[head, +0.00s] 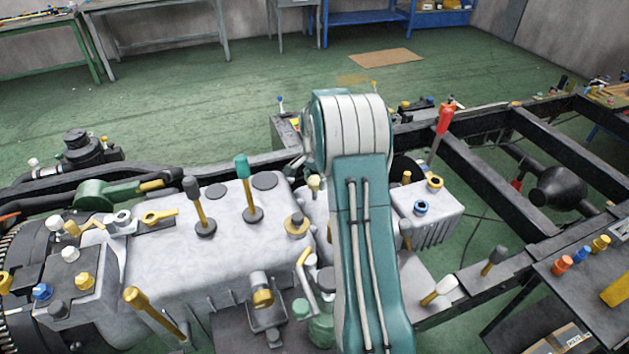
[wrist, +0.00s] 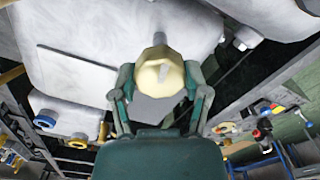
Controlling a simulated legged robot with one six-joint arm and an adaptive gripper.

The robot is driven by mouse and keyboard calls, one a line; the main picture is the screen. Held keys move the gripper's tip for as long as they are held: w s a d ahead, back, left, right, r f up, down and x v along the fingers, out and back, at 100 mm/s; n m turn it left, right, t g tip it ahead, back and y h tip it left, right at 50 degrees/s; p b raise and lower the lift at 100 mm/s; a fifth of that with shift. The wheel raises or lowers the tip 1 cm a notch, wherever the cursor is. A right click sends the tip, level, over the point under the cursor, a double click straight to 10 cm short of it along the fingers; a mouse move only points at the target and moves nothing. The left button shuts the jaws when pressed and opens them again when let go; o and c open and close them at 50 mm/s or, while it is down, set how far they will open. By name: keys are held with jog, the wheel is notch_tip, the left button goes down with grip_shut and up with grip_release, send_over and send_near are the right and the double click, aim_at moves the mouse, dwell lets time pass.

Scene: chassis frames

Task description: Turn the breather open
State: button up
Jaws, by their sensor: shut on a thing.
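The breather (wrist: 160,73) is a round cream knob with a faceted rim, in the middle of the wrist view. It sits on a short grey stem against a pale grey metal housing (wrist: 85,35). My gripper (wrist: 159,84) has one finger on each side of the knob, shut on it. How far the knob is turned cannot be told. In the head view my teal and white arm hides most of the gripper. A pale yellow cap (head: 314,183) shows just left of my arm there; I cannot tell whether it is the same knob.
Grey housings carry upright levers, one with a green grip (head: 243,167), and several coloured caps. A red-handled lever (head: 445,118) stands right of my arm. Dark chassis rails (head: 480,175) run to the right. Workbenches line the far wall, with open green floor before them.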

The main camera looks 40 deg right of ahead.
aim_at(314, 179)
jog(key=n, duration=0.7)
jog(key=shift+w, duration=0.1)
jog(key=n, duration=0.4)
jog(key=shift+n, duration=2.1)
jog(key=o, duration=1.1)
jog(key=shift+w, duration=0.1)
jog(key=shift+o, duration=0.2)
notch_tip(314, 179, up, 12)
